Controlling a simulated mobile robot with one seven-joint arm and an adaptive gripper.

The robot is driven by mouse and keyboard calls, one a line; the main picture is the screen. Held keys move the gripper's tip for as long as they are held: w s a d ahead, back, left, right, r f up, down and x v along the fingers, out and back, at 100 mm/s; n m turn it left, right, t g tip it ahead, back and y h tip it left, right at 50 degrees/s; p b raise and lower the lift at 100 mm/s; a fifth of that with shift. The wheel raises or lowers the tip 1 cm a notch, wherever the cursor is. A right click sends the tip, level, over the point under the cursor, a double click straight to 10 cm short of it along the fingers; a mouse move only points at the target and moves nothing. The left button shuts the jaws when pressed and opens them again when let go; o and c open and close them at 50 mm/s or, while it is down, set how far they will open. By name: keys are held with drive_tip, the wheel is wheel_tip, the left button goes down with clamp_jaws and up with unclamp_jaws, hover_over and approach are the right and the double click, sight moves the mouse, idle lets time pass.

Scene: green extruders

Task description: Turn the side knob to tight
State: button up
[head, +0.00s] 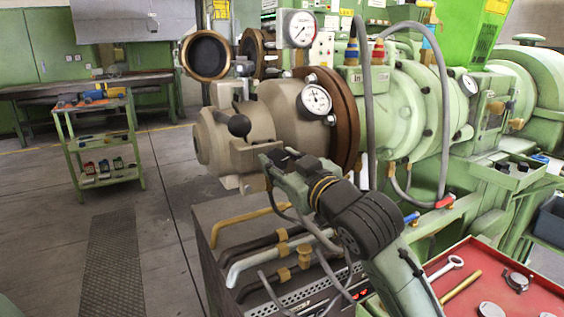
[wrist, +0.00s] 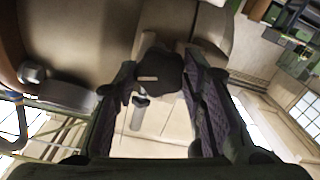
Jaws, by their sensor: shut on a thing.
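The beige end section (head: 225,140) of the extruder is at the middle left of the head view. My gripper (head: 276,160) is at its near side, low on the body. In the wrist view a dark side knob (wrist: 158,75) with a small light mark sits between my two fingers, against the beige body (wrist: 90,35). My gripper (wrist: 160,82) is shut on this knob. In the head view the held knob is hidden by the gripper. A separate black ball handle (head: 239,125) stands up and left of the gripper, apart from it.
A white dial gauge (head: 316,99) is close above my gripper. Below is a grey cabinet (head: 215,245) with several bent pipes (head: 262,258). A red tray (head: 530,300) with tools is at lower right. A green trolley (head: 100,155) stands left, with open floor (head: 160,220) between.

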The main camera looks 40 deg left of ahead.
drive_tip(key=shift+m, duration=0.3)
drive_tip(key=m+p, duration=0.4)
drive_tip(key=m, duration=0.1)
drive_tip(key=shift+r, duration=0.15)
drive_tip(key=m+p, duration=0.5)
drive_tip(key=m, duration=0.1)
drive_tip(key=shift+p, duration=0.3)
drive_tip(key=m+p, duration=0.2)
drive_tip(key=m, duration=0.2)
drive_tip(key=shift+f, duration=0.2)
drive_tip(key=m, duration=0.5)
drive_tip(key=shift+m, duration=0.5)
drive_tip(key=o, duration=1.2)
drive_tip(key=shift+c, duration=0.2)
